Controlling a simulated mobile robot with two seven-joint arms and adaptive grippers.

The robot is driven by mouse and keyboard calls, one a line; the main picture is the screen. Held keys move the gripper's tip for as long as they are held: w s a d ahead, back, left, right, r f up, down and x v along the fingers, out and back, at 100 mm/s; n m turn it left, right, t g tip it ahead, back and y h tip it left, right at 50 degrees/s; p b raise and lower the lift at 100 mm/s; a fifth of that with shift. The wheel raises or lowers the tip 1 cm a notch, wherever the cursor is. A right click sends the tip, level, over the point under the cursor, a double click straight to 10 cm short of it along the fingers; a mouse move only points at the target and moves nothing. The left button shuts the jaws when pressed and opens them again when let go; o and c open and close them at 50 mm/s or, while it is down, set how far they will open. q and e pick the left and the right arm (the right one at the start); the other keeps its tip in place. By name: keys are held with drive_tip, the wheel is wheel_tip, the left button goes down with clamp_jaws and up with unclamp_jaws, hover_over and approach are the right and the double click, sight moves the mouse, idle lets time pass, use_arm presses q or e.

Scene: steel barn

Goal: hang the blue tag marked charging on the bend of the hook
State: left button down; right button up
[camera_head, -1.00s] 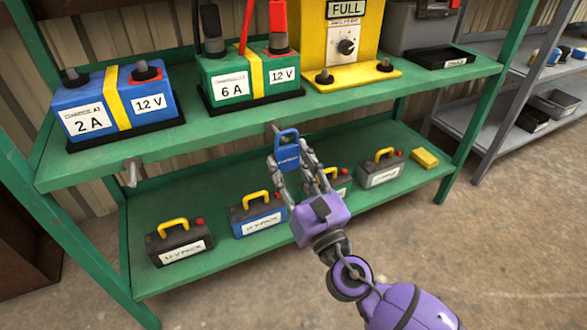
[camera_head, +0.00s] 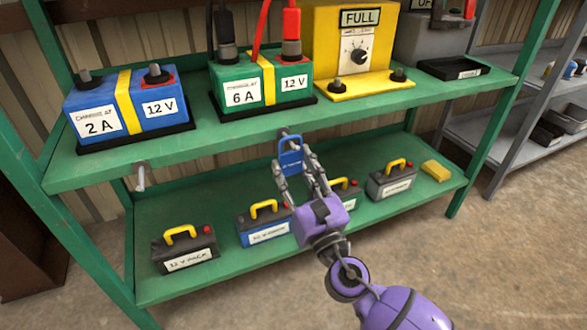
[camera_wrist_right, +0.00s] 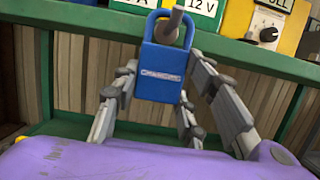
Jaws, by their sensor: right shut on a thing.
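My right gripper (camera_head: 294,172) is shut on the blue tag (camera_head: 291,160), which is upright in front of the upper shelf's front edge. In the right wrist view the blue tag (camera_wrist_right: 163,77) stands between the fingers, with a white label strip too small to read and a loop at its top. A grey hook (camera_head: 284,132) sticks out of the shelf edge at the loop. In the right wrist view the end of the hook (camera_wrist_right: 172,28) overlaps the loop's opening; I cannot tell how deep it reaches. My left gripper is not in view.
A second hook (camera_head: 141,176) is on the shelf edge at left. Blue (camera_head: 120,105) and green (camera_head: 245,82) batteries and a yellow box (camera_head: 350,50) stand on the green upper shelf (camera_head: 215,130). Several small packs and a yellow block (camera_head: 436,171) are on the lower shelf.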

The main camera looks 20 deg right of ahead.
idle(0.4)
drive_tip(key=o, duration=0.9)
